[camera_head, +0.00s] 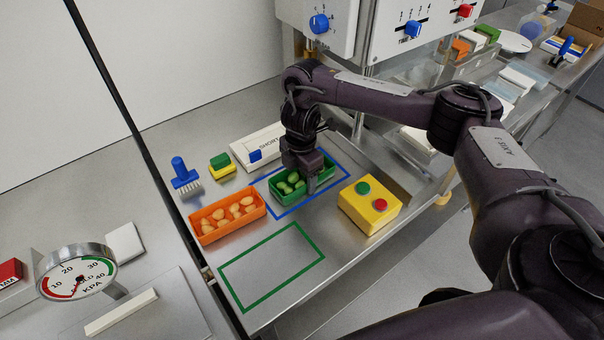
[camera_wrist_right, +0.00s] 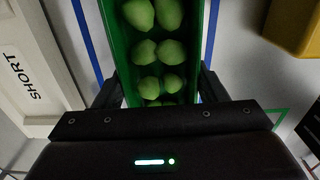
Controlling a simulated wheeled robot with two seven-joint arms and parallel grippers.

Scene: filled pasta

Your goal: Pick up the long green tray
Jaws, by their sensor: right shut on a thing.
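The long green tray (camera_head: 294,199) holds several green pasta pieces and sits within the blue outline (camera_head: 345,177) on the steel counter in the head view. My right gripper (camera_head: 311,180) is over the tray from above, with its fingers at the tray's sides. In the right wrist view the tray (camera_wrist_right: 197,70) runs between the two fingers, and the gripper (camera_wrist_right: 158,92) is shut on it. I cannot tell whether the tray is clear of the counter. My left gripper is not in view.
An orange tray (camera_head: 205,240) of orange pieces stands to the left. A yellow button box (camera_head: 352,213) stands close on the right. The green outline (camera_head: 246,307) in front is empty. A white SHORT box (camera_head: 243,150), a blue brush (camera_head: 181,173) and green-yellow blocks (camera_head: 221,170) lie behind.

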